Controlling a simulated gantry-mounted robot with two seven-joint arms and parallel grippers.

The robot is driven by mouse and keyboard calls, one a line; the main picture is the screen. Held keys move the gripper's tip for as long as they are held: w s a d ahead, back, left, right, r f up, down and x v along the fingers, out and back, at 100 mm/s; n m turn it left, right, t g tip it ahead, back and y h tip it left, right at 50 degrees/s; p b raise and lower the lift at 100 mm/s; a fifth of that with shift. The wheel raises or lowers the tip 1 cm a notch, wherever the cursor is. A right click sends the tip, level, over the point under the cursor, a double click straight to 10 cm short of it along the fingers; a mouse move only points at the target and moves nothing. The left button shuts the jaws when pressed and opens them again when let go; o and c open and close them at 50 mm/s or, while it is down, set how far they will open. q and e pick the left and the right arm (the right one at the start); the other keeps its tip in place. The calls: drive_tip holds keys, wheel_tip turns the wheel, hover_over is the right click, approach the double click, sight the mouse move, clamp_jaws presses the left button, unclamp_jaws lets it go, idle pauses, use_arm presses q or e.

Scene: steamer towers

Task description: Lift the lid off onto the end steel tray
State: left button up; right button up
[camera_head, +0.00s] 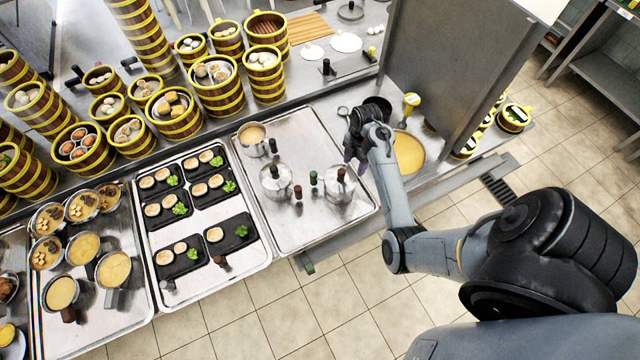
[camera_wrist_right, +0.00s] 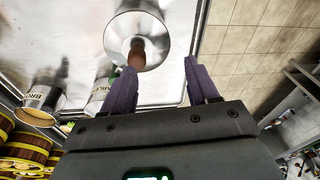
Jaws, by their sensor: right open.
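The end steel tray (camera_head: 305,232) is at the right end of the row. Two lidded steel pots stand on it. The right one has a shiny round lid (camera_head: 341,190) with a brown knob; the other lid (camera_head: 275,178) is to its left. My right gripper (camera_head: 352,162) is just above and behind the right lid. In the right wrist view, the open fingers (camera_wrist_right: 160,80) point toward a lid (camera_wrist_right: 118,42) and its brown knob (camera_wrist_right: 137,55), which lies nearer the left finger. Nothing is visibly held. My left gripper is out of view.
An uncovered pot (camera_head: 250,134) stands at the tray's back left. The tray's front is largely bare. A tray of black plates (camera_head: 207,265) adjoins on the left, bamboo steamers (camera_head: 218,92) stand behind, and a grey partition (camera_head: 440,60) rises behind right.

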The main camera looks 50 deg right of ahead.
sight(342, 170)
drive_tip(key=w+f, duration=0.2)
drive_tip(key=w, duration=0.1)
drive_tip(key=shift+w+a+f+t, duration=0.1)
drive_tip(key=shift+f+t, duration=0.05)
drive_tip(key=shift+t, duration=0.25)
drive_tip(key=shift+w+a+f+p, duration=0.1)
drive_tip(key=shift+a+f, duration=0.05)
drive_tip(key=shift+f, duration=0.85)
drive_tip(key=shift+w+a+f+p, duration=0.1)
drive_tip(key=shift+a+f+p, duration=0.1)
drive_tip(key=shift+f, duration=0.85)
drive_tip(key=shift+w+a+f+p, duration=0.1)
drive_tip(key=shift+a+f, duration=0.05)
drive_tip(key=shift+f, duration=0.85)
clamp_jaws()
